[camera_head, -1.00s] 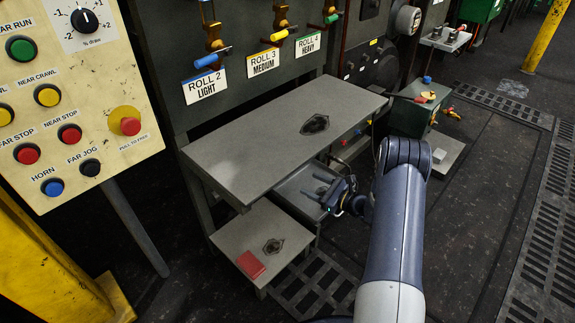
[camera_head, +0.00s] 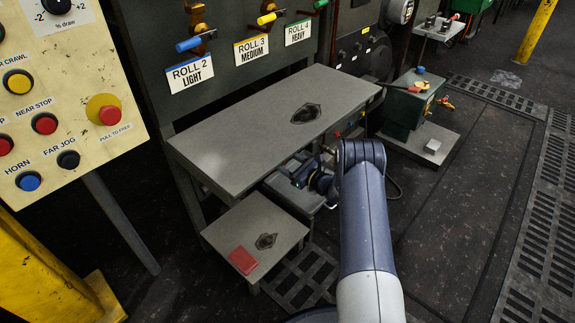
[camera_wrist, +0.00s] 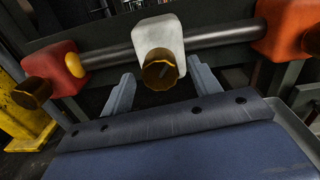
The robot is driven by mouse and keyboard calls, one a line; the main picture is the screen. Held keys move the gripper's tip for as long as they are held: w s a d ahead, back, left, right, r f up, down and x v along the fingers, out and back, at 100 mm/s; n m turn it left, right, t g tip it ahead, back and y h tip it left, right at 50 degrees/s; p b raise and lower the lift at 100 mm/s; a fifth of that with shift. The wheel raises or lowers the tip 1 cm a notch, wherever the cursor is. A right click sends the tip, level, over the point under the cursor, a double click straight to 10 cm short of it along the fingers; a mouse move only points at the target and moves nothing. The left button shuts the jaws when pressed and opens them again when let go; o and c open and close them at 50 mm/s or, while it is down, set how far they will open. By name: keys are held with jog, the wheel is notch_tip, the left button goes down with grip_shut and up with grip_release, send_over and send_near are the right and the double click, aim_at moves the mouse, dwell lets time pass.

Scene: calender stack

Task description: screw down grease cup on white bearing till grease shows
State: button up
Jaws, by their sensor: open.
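In the wrist view the white bearing (camera_wrist: 157,37) sits on a horizontal steel shaft. Its brass grease cup (camera_wrist: 160,70) sticks out from the front, toward my camera. My gripper (camera_wrist: 160,72) is open, with one grey finger on each side of the cup. I see dark gaps between the fingers and the cup, and nothing is held. No grease can be made out at the bearing. In the head view my gripper (camera_head: 303,172) is under the front edge of the grey table, and the bearing is hidden there.
A red bearing (camera_wrist: 52,70) with a brass cup and a yellow knob is on the left, and an orange bearing (camera_wrist: 289,27) is on the right. The grey tabletop (camera_head: 265,125) overhangs my arm. A low stand (camera_head: 222,235) bears a red block.

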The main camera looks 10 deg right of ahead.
jog(key=shift+w+a, duration=0.1)
jog(key=shift+w, duration=0.1)
jog(key=c, duration=1)
jog(key=shift+m+b, duration=0.95)
jog(key=shift+m, duration=2.85)
